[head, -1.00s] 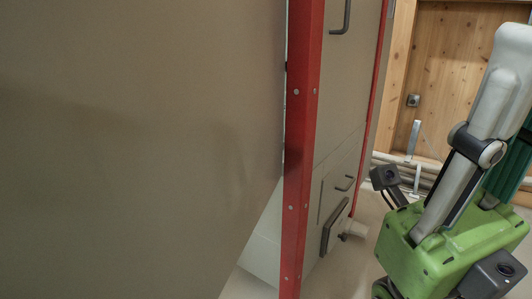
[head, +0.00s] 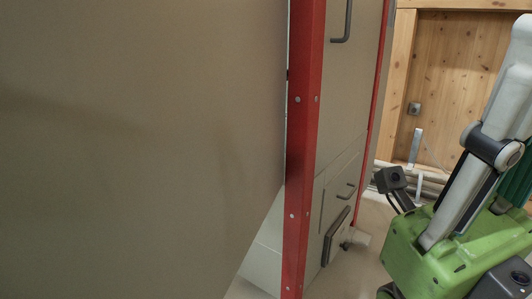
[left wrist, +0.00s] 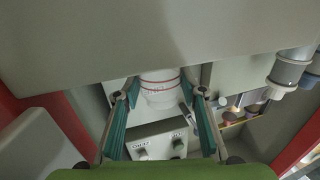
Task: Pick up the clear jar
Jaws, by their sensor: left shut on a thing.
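In the left wrist view, the clear jar (left wrist: 158,88), pale with red lines around it, is between the teal fingers of my left gripper (left wrist: 160,96). The gripper is shut on it. The jar's upper part is cut off from sight by the large grey surface above. In the head view my left gripper and the jar are hidden, with a large brown-grey panel filling the left side.
A grey panel (head: 140,150) and a cabinet with a red post (head: 303,150) stand close in front. A control box (left wrist: 155,145) lies below the jar. Grey cylinders (left wrist: 290,70) hang at right, near a shelf with small containers (left wrist: 240,105). A wooden wall (head: 455,90) stands behind.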

